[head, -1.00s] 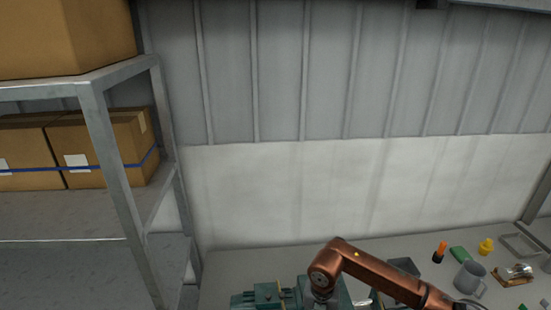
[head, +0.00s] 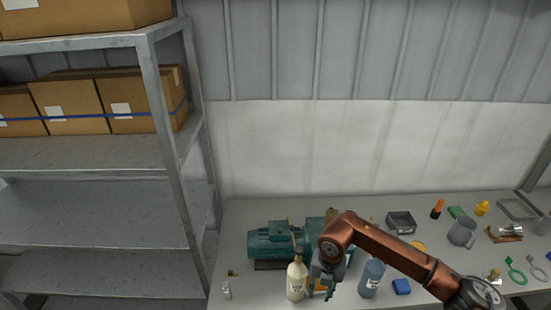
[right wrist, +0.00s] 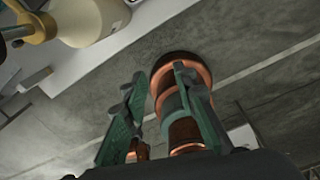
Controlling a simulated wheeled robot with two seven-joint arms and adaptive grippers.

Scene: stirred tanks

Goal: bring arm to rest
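My right arm, copper-coloured, comes in from the lower right of the head view and bends down over the bench. My right gripper (head: 324,289) hangs at its end, between a cream bottle (head: 295,282) and a blue-grey bottle (head: 371,279). In the right wrist view, the fingers of the right gripper (right wrist: 160,77) are spread apart, with nothing visibly held. A copper and green round part shows behind them, probably my own body. The cream bottle also shows at the upper left of that view (right wrist: 92,18). My left gripper is not in view.
A teal motor (head: 270,241) stands behind the gripper on the grey bench (head: 245,213). A blue block (head: 401,287), a dark tray (head: 401,222) and a grey mug (head: 462,232) lie to the right. A metal shelf (head: 165,110) with cardboard boxes stands at the left.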

